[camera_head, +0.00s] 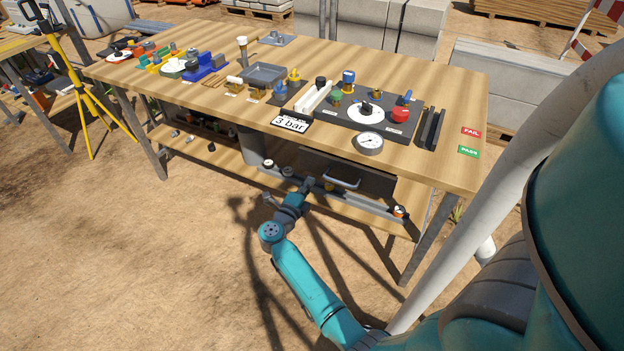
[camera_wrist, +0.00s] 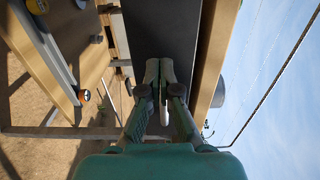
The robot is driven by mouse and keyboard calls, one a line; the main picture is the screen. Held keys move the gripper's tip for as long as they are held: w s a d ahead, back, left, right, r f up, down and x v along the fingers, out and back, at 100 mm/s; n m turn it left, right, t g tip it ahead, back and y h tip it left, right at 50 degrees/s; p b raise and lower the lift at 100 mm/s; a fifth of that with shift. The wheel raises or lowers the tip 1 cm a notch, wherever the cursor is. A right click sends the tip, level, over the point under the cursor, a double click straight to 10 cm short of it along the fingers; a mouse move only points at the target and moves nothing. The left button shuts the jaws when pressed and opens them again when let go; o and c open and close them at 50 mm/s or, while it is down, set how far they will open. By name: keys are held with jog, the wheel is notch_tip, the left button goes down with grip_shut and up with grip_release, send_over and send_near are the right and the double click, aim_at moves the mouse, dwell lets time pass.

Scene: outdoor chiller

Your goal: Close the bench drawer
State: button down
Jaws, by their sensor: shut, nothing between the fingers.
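The bench drawer has a dark grey front (camera_head: 374,180) under the right part of the wooden bench top. Its light grey bar handle (camera_head: 342,179) shows in the head view. How far the drawer stands out is hard to tell. My gripper (camera_head: 309,183) is shut and empty, just left of the handle and near the left part of the drawer front. In the wrist view the closed fingertips (camera_wrist: 163,66) point at the dark drawer front (camera_wrist: 160,28). Whether they touch it is unclear. A pale piece shows between the finger bases there; I cannot tell what it is.
The bench top (camera_head: 330,55) carries valves, a gauge (camera_head: 368,143) and panels. A bench leg (camera_head: 418,250) is at the right. Sandy ground (camera_head: 150,260) in front is open.

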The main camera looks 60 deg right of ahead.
jog(key=a, duration=0.8)
jog(key=shift+s, duration=0.1)
jog(key=s+a+r+n+t+y, duration=0.3)
jog(key=s+a+n+y, duration=0.3)
jog(key=s+a+n, duration=0.4)
jog(key=s+a+r+n+t+y, duration=0.4)
jog(key=s+a+n+t+y, duration=0.2)
jog(key=s+a+n, duration=0.4)
jog(key=s+a+r+n+t+y, duration=0.4)
jog(key=s+a+n, duration=0.6)
jog(key=a+n, duration=0.4)
jog(key=shift+a+n+t+y, duration=0.3)
jog(key=shift+n+t+y, duration=0.3)
jog(key=shift+n+y, duration=0.3)
